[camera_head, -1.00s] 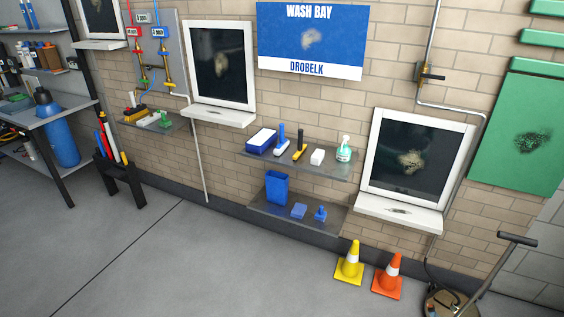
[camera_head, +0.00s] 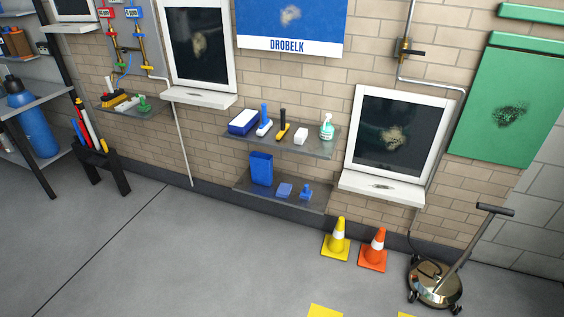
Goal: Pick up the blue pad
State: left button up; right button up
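A small flat blue pad (camera_head: 284,190) lies on the lower grey wall shelf (camera_head: 256,194). It sits between an upright blue bin (camera_head: 261,169) on its left and a small blue item with a knob (camera_head: 305,192) on its right. Neither of my grippers shows in the head view.
The upper shelf (camera_head: 318,151) holds a blue-and-white box (camera_head: 244,122), brushes, a white block (camera_head: 301,136) and a spray bottle (camera_head: 327,127). A yellow cone (camera_head: 336,240), an orange cone (camera_head: 373,250) and a wheeled floor machine (camera_head: 436,284) stand at right. The floor before the shelves is open.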

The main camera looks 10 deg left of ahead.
aim_at(306, 194)
jog(key=i+l, duration=0.2)
jog(key=i, duration=0.15)
jog(key=i+l+z, duration=0.1)
jog(key=i, duration=0.25)
jog(key=i+l, duration=0.25)
jog(key=i+z, duration=0.05)
jog(key=i, duration=0.05)
